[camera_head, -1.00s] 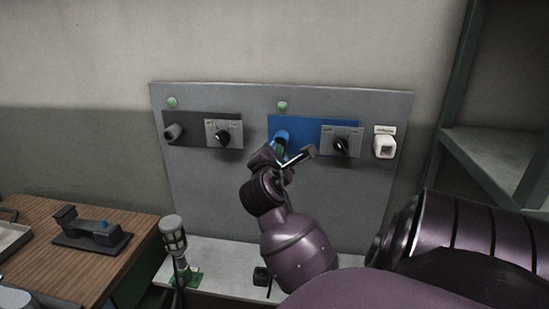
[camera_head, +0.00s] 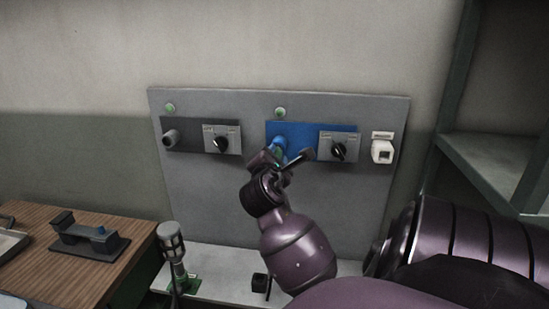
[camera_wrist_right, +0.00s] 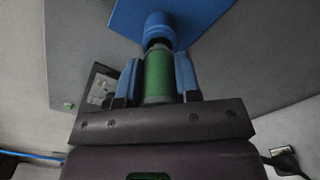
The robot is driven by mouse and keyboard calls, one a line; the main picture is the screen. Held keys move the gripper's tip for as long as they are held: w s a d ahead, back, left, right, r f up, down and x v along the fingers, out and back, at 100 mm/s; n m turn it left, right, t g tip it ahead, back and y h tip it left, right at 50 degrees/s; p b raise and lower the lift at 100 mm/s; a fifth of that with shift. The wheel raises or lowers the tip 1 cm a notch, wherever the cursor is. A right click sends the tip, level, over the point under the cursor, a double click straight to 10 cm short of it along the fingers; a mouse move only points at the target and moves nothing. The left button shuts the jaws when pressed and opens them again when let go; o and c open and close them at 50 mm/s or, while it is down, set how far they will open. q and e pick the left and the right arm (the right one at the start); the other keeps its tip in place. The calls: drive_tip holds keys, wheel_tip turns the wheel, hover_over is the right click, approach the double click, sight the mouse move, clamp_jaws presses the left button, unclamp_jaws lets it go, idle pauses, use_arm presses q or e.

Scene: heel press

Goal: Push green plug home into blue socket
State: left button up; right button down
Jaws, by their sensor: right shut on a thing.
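The blue socket (camera_head: 280,142) sticks out from a blue plate on the grey wall panel. It also shows in the right wrist view (camera_wrist_right: 158,28). My right gripper (camera_head: 280,160) is at the socket's mouth, shut on the green plug (camera_wrist_right: 158,76), with one blue-padded finger on each side of it. The plug points at the socket and is roughly in line with it. A dark band shows between the green body and the blue socket rim; how deep the plug's front end sits, I cannot tell. My left gripper is not in view.
The grey panel (camera_head: 225,190) also carries a dark socket (camera_head: 171,137), two black knobs (camera_head: 222,144) and a white outlet (camera_head: 382,150). A wooden bench (camera_head: 40,265) stands at left. A grey stand-like tool (camera_head: 172,245) stands below the panel. Green shelving is at right.

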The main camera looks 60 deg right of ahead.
drive_tip(key=shift+w+d, duration=0.3)
drive_tip(key=shift+d, duration=0.35)
idle(1.0)
drive_tip(key=c, duration=0.7)
unclamp_jaws()
drive_tip(key=shift+c, duration=0.2)
drive_tip(key=b+v, duration=0.1)
drive_tip(key=v, duration=0.9)
drive_tip(key=shift+s+a, duration=0.15)
drive_tip(key=shift+a, duration=0.2)
